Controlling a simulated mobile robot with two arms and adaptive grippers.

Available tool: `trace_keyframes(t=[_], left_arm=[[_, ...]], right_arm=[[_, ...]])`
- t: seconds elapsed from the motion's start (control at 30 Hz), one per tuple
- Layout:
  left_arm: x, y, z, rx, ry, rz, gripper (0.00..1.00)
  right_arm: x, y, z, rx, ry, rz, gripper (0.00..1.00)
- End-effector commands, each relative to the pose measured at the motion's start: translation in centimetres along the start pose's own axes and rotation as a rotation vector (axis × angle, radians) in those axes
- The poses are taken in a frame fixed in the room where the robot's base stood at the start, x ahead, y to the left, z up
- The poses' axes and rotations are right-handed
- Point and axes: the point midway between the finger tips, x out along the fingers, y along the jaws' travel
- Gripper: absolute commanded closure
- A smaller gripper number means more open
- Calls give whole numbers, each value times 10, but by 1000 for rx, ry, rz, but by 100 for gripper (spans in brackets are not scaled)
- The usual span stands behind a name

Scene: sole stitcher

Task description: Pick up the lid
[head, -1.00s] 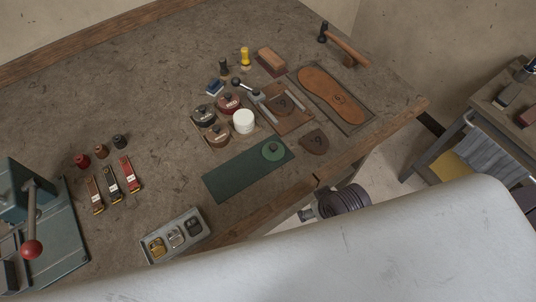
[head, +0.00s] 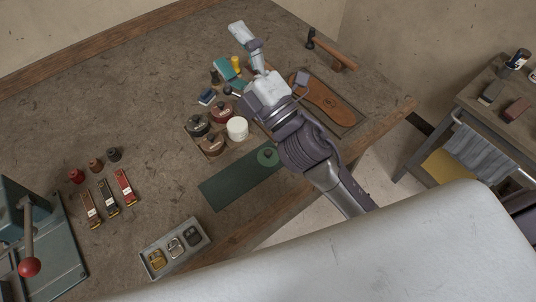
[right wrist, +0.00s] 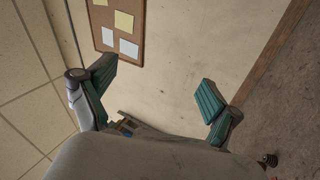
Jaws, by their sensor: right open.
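A round green lid (head: 268,157) with a small knob lies flat on the right end of a dark green mat (head: 228,182) on the workbench. My right gripper (head: 234,72) is above the back part of the bench, beyond the lid, open and empty. Its teal fingers show spread apart in the right wrist view (right wrist: 158,88), facing the wall; the lid is not in that view. My right arm passes just right of the lid. My left gripper is not in view.
A brown sole (head: 327,97) and a hammer (head: 335,52) lie at the back right. A buckle tray (head: 175,247) and several red, brown and black tubes (head: 107,198) are at the left. A green press (head: 35,235) stands far left. The arm hides some tools.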

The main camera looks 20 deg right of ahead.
Motion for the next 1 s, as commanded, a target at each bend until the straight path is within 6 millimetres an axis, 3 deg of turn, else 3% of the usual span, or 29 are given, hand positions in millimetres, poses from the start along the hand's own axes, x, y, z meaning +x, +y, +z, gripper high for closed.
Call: trace_keyframes(t=[0.1, 0.17, 0.3, 0.4, 0.47, 0.53, 0.63, 0.73, 0.87, 0.9, 1.0], left_arm=[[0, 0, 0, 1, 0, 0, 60], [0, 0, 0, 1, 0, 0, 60], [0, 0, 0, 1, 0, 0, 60], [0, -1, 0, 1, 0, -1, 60], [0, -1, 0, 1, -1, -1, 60], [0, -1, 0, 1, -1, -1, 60], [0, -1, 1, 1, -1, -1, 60], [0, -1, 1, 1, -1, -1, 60], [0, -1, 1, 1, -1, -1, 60], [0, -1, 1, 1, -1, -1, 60], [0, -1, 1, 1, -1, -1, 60]], right_arm=[[15, 24, -73, -305, 345, 162, 10], [11, 24, -108, -461, 523, 234, 10], [-17, -4, -169, -826, 944, 371, 10], [-46, -41, -184, -1076, 1256, 437, 10], [-63, -67, -179, -1218, 1449, 455, 10], [-80, -96, -160, -1372, 1680, 454, 10], [-99, -128, -111, -1556, 2017, 400, 10], [-108, -140, -53, -1673, 2323, 289, 10], [-112, -135, 9, -1724, 2617, 115, 10], [-113, -131, 22, 1676, -2603, -67, 10], [-114, -125, 42, 1591, -2569, 7, 10]])
